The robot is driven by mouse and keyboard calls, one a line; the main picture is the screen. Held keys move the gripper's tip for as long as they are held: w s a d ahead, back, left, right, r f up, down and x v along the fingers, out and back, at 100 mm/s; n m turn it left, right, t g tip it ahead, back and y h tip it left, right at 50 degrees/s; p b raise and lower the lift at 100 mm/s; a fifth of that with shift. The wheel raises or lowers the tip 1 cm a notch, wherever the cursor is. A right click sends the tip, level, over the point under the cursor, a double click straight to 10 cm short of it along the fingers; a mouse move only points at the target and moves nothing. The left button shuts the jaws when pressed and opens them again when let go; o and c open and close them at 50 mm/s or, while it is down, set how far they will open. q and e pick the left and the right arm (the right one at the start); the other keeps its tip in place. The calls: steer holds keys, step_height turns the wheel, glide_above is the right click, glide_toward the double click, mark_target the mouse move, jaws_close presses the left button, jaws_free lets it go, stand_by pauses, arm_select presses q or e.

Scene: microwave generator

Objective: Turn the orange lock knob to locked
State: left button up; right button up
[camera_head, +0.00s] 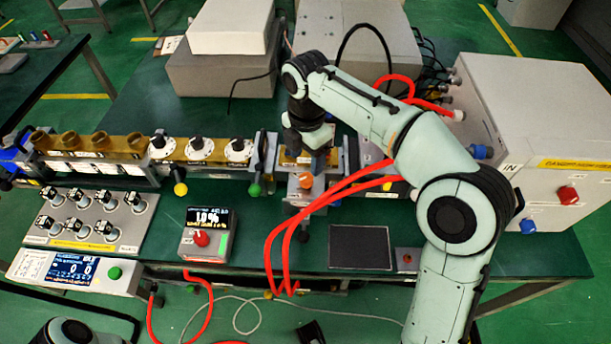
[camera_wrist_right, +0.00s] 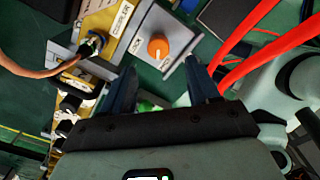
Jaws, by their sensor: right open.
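The orange lock knob (camera_head: 305,181) sits on a small light-grey plate at the front of the bench equipment. In the right wrist view the knob (camera_wrist_right: 158,47) is round, on a grey plate (camera_wrist_right: 172,28), with a slot-like pale mark on it. My right gripper (camera_head: 309,163) is just above and behind the knob in the head view. In the right wrist view its two dark fingers (camera_wrist_right: 160,72) are apart and empty, with the knob beyond the tips, roughly centred between them. Contact does not show. My left gripper is not in view.
Red cables (camera_head: 300,215) loop beside my right arm, close to the knob. A round-flanged connector (camera_wrist_right: 90,45) with a brown cable is left of the knob in the right wrist view. A control box (camera_head: 207,232) and dark pad (camera_head: 360,247) lie in front on the green table.

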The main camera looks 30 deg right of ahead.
mark_target(306, 177)
step_height(306, 177, down, 8)
steer(key=shift+w+r+b, duration=0.1)
steer(key=shift+r+b, duration=0.05)
steer(key=shift+b, duration=0.55)
steer(key=c, duration=1)
